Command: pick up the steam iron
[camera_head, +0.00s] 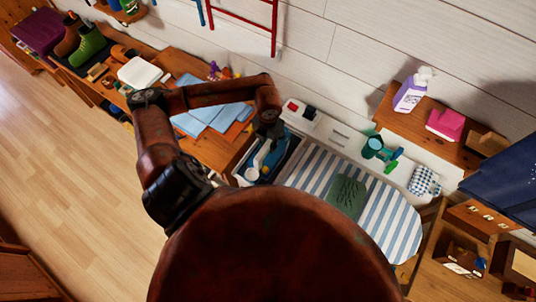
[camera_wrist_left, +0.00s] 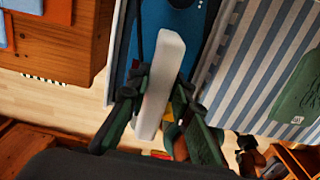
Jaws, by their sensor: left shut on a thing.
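The steam iron (camera_head: 259,158) sits at the left end of the striped ironing board (camera_head: 311,172), in the dark-edged rest there. In the left wrist view its white handle (camera_wrist_left: 166,60) runs between my fingers, with blue (camera_wrist_left: 182,30) behind it. My left gripper (camera_wrist_left: 160,88) is shut on the white handle, one dark green finger on each side. In the head view the same gripper (camera_head: 268,130) comes down on the iron from above and hides part of it. I cannot tell whether the iron is clear of its rest. My right gripper is not in view.
A dark green folded cloth (camera_head: 346,196) lies on the board. Blue folded cloths (camera_head: 212,118) lie on the wooden table to the left. A white shelf behind the board holds a teal object (camera_head: 374,147) and a checked cloth (camera_head: 424,181). A spray bottle (camera_head: 412,92) stands beyond.

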